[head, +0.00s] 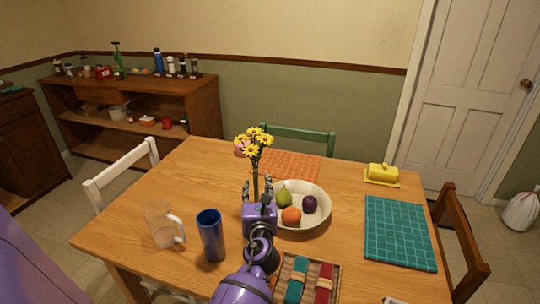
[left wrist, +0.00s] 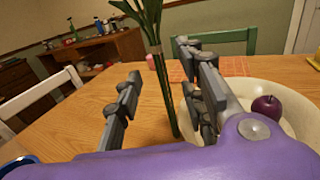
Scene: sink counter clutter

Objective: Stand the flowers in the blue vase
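The flowers (head: 254,143), yellow with a pink one, have long green stems and are upright above the wooden table. Their stems (left wrist: 162,75) pass between the fingers of my left gripper (head: 258,187). In the left wrist view my left gripper (left wrist: 165,95) is open, with a clear gap between the stems and the left finger; the stems are nearer the right finger. I cannot tell whether the stem ends touch the table. The blue vase (head: 210,236) stands upright on the table, left of my left gripper; its rim (left wrist: 20,160) shows at the wrist view's lower left. My right gripper is not in view.
A cream bowl (head: 318,220) of fruit is close to the right of my left gripper. A clear pitcher (head: 160,226) stands left of the vase. Rolled cloths on a tray (head: 308,278), a teal mat (head: 398,232) and a yellow butter dish (head: 381,174) are to the right.

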